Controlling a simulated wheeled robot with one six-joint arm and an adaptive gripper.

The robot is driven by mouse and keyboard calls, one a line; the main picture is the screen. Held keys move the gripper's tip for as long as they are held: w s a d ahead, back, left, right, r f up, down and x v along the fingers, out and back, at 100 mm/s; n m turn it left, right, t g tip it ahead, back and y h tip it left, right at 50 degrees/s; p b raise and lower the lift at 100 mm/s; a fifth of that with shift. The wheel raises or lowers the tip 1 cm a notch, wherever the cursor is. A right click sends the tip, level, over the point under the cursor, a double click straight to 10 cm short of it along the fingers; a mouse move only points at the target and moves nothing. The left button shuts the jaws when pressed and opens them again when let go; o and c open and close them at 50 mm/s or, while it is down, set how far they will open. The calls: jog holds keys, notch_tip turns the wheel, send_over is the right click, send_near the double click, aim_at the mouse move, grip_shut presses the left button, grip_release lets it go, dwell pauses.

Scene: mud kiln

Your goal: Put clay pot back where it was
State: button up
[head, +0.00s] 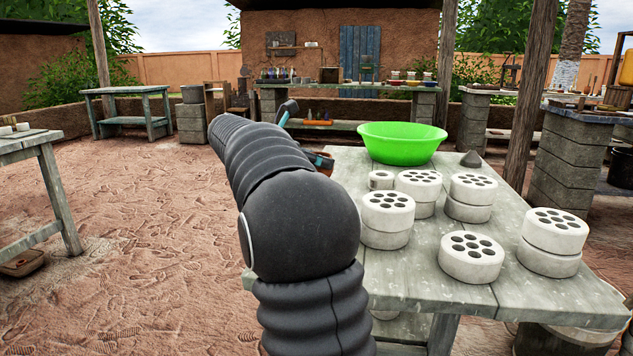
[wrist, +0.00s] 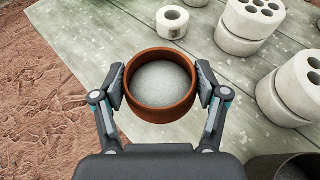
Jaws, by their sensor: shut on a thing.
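In the wrist view my gripper (wrist: 161,90) is shut on the clay pot (wrist: 161,112), with one finger on each side of its wall. The pot is round and reddish brown, and its inside looks pale grey. It is over the left edge of the wooden table (wrist: 105,50); I cannot tell if it touches the boards. Part of my gripper (head: 318,160) shows by the table's left edge.
White perforated cylinders (head: 472,257), some stacked, stand on the table (head: 420,285) to the right of my arm. A small white ring (head: 381,180), a green basin (head: 400,143) and a dark cone (head: 471,159) are farther back. Open ground lies left.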

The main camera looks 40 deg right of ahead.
jog(key=w+d+f, duration=0.2)
jog(key=w, duration=0.1)
jog(key=shift+d+f, duration=0.1)
jog(key=shift+d, duration=0.05)
notch_tip(320, 180, down, 4)
jog(key=shift+f+b, duration=0.1)
jog(key=shift+b, duration=0.7)
jog(key=o, duration=1.6)
